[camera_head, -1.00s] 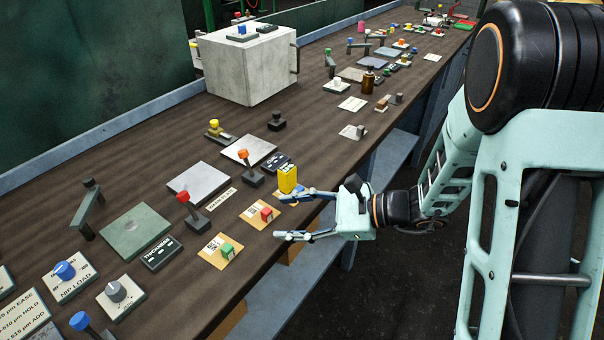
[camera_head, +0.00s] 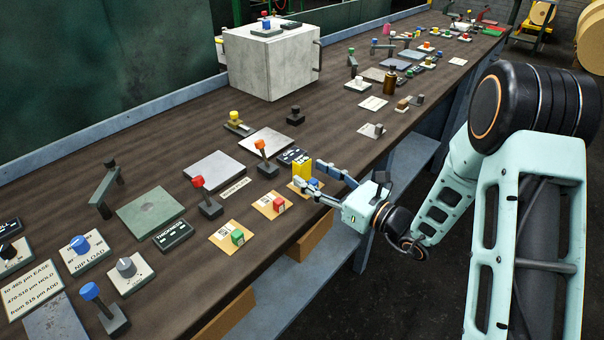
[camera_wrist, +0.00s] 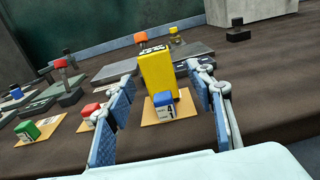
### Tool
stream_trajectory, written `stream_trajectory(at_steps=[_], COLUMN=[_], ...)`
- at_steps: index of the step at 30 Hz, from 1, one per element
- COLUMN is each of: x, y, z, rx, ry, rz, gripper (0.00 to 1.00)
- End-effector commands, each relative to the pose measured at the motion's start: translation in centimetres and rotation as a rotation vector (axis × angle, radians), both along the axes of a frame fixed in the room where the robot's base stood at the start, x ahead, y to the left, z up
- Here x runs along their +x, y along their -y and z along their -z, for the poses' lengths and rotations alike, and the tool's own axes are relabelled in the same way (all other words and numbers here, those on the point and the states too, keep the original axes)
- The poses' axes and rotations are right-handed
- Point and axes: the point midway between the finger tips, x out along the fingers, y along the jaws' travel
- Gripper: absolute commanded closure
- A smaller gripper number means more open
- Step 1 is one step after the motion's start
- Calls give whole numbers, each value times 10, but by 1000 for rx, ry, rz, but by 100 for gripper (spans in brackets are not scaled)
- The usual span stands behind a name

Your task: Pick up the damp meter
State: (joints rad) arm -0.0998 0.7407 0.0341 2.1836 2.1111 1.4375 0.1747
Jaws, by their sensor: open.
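The damp meter appears to be the upright yellow box (camera_head: 302,171) near the bench's front edge; it also shows in the wrist view (camera_wrist: 158,74). My gripper (camera_head: 309,176) is open at the front of it. In the wrist view my blue-padded fingers (camera_wrist: 160,80) spread to its left and right, with gaps on both sides and nothing held. A small blue-topped block (camera_wrist: 164,105) with a white label stands on a tan card (camera_wrist: 150,117) in front of the yellow box, between the fingers. In the head view this block is partly hidden by my gripper.
Red-topped (camera_head: 279,205) and green-topped (camera_head: 237,237) blocks on tan cards stand left of my gripper. Orange-knobbed (camera_head: 264,158) and red-knobbed (camera_head: 205,196) levers rise behind. A dark labelled plate (camera_head: 292,156) lies behind the yellow box. A large grey box (camera_head: 270,65) stands farther back.

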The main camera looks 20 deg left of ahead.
Motion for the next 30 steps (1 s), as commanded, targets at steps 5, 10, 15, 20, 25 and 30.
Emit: stream_trajectory(at_steps=[5,10,15,20,25,30], x=[9,15,16,15,15,15], y=[-26,-37,-37,-37,-37,-37], z=[-1,-2,-2,-2,-2,-2], rx=[1,1,1,1,1,1], ry=[0,2,0,0,0,0], rz=[-4,-1,-1,-1,-1,-1], gripper=[51,51,51,64,83,100])
